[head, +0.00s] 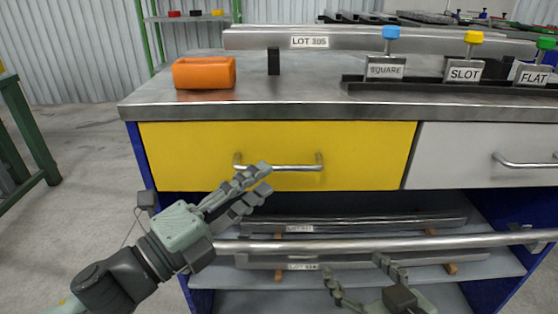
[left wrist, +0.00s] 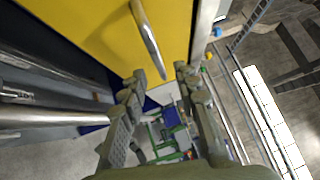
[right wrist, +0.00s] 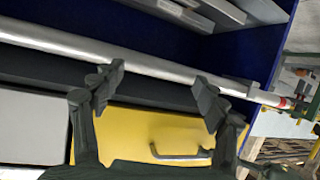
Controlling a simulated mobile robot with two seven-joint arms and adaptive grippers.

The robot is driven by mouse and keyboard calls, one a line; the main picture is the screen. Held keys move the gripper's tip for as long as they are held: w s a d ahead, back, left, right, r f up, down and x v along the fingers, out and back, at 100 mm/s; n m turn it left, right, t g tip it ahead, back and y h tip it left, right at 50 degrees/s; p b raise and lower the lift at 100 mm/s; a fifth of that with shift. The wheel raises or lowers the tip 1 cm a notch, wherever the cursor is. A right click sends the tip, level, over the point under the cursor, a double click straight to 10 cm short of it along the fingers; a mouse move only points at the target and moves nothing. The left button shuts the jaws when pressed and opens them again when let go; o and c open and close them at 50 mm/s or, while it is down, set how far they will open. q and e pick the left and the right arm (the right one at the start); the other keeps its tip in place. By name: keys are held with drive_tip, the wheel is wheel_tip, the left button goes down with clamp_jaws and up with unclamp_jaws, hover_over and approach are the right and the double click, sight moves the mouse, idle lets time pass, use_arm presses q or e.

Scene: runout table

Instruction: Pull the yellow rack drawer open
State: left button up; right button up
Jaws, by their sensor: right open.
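The yellow drawer (head: 350,150) sits flush in the front of the rack, level with the grey drawer beside it. Its metal bar handle (head: 290,168) runs across the middle. My left gripper (head: 268,178) is at the handle's left part, fingers pointing right and up, covering some of the bar. In the left wrist view the fingertips (left wrist: 160,74) are apart, and the near end of the handle (left wrist: 148,38) appears in the gap; I cannot tell whether they touch. My right gripper (head: 358,268) is open and empty, low before the shelves; the right wrist view shows the yellow drawer (right wrist: 130,133) too.
A long metal rail (head: 370,243) crosses in front of the lower shelves, below the drawer. A grey drawer (head: 460,150) is on the right. Open floor lies at the left.

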sight(279, 168)
use_arm(q)
drive_tip(key=x, duration=0.4)
drive_tip(key=shift+r+p, duration=0.15)
drive_tip(key=shift+p, duration=0.15)
drive_tip(key=shift+w+d, duration=0.5)
drive_tip(key=shift+w, duration=0.05)
use_arm(e)
drive_tip(key=d+f, duration=0.1)
drive_tip(key=s+d+f+g+h, duration=0.1)
drive_tip(key=f, duration=0.1)
drive_tip(key=s+d+f+g, duration=0.1)
drive_tip(key=shift+d+f, duration=0.15)
drive_tip(key=shift+d, duration=0.1)
use_arm(q)
drive_tip(key=shift+c, duration=0.5)
clamp_jaws()
